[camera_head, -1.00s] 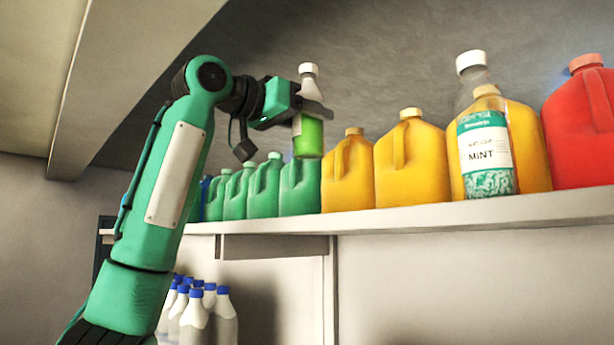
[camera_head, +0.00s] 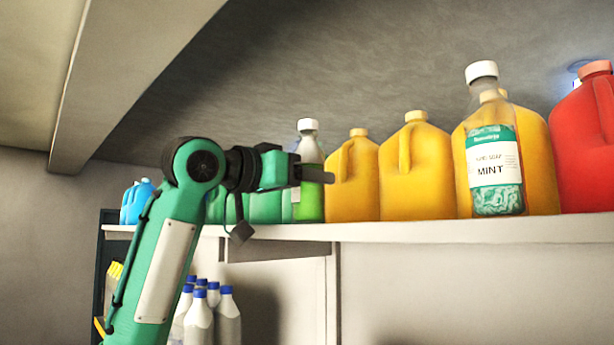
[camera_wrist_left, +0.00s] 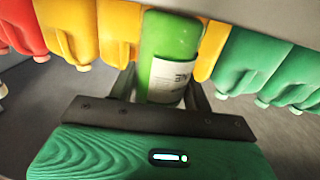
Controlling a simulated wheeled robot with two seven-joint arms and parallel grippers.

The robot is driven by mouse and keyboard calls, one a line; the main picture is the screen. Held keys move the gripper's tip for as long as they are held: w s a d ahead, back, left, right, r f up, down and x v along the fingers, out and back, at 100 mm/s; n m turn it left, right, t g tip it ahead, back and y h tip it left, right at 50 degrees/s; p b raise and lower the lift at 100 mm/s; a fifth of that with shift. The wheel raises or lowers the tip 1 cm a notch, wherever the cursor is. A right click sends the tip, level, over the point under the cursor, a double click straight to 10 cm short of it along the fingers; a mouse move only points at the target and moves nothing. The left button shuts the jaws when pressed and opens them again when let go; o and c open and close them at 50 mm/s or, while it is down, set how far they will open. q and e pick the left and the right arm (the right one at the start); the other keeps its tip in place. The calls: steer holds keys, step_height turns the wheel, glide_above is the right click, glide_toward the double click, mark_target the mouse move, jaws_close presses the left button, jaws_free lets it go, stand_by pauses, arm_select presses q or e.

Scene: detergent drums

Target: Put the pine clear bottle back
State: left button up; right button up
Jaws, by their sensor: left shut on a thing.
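The clear bottle with green liquid and a white cap, which I take as the pine one (camera_head: 311,203), is upright at the shelf's front, between the green jugs and the yellow jugs. Its base is at shelf level; I cannot tell if it touches the board. My left gripper (camera_head: 314,174) is shut on its middle, reaching in from the left. In the left wrist view the bottle (camera_wrist_left: 170,38) sits between the fingers, its white label partly showing. The shelf (camera_head: 420,231) runs across the picture. My right gripper is not in view.
Yellow jugs (camera_head: 352,182) stand close right of the bottle, green jugs (camera_head: 265,207) close left. A clear mint bottle (camera_head: 493,150) stands farther right, before a yellow jug, near a red jug (camera_head: 590,150). Blue-capped bottles (camera_head: 199,320) stand below the shelf.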

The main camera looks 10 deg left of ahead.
arm_select(q)
steer(key=shift+d, duration=0.1)
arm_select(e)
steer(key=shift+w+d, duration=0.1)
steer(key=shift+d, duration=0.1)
arm_select(q)
steer(key=shift+s, duration=0.1)
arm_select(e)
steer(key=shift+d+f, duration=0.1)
arm_select(q)
steer(key=shift+s+f, duration=0.1)
steer(key=shift+f, duration=0.05)
steer(key=o, duration=1.1)
steer(key=shift+c, duration=0.2)
steer(key=shift+o, duration=0.6)
